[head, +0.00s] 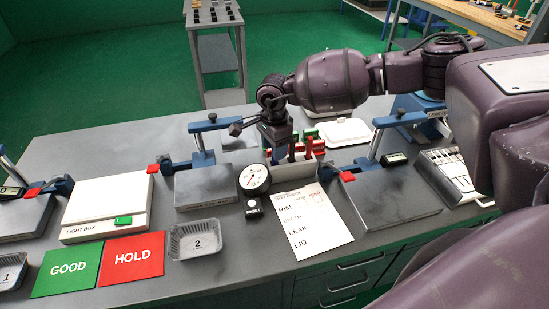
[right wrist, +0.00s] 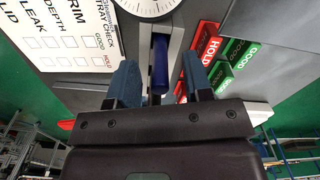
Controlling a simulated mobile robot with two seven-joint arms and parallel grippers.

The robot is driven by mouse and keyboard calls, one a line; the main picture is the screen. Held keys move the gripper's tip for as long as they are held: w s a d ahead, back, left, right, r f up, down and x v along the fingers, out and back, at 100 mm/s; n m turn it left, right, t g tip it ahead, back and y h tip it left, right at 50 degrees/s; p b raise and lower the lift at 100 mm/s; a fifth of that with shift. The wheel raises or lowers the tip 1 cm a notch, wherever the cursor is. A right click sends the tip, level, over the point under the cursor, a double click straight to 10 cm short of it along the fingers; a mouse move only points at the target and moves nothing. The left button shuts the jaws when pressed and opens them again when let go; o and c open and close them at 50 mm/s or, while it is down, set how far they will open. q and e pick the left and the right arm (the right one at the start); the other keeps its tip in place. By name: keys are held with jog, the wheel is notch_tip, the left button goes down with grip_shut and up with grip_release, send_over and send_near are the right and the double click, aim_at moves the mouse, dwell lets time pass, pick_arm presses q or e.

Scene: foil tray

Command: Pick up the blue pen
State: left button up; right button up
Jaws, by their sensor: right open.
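The blue pen (right wrist: 160,62) stands in a narrow grey holder and shows in the right wrist view between my two fingers. My right gripper (right wrist: 160,80) is open, with one blue finger on each side of the pen and visible gaps between. In the head view my right gripper (head: 279,150) points down at the holder (head: 293,172) behind the paper checklist, and I cannot clearly tell the pen from the fingers there. My left gripper is not in view.
Red and green stamps (head: 309,146) stand right beside the holder. A round dial gauge (head: 254,180) is just left of it, and the checklist (head: 312,218) lies in front. Foil tray 2 (head: 195,240), the HOLD mat (head: 132,259) and the light box (head: 107,206) are further left.

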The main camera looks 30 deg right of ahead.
jog(key=shift+f, duration=0.2)
jog(key=shift+c, duration=0.2)
jog(key=c, duration=0.7)
jog(key=shift+c, duration=0.4)
jog(key=shift+r, duration=0.1)
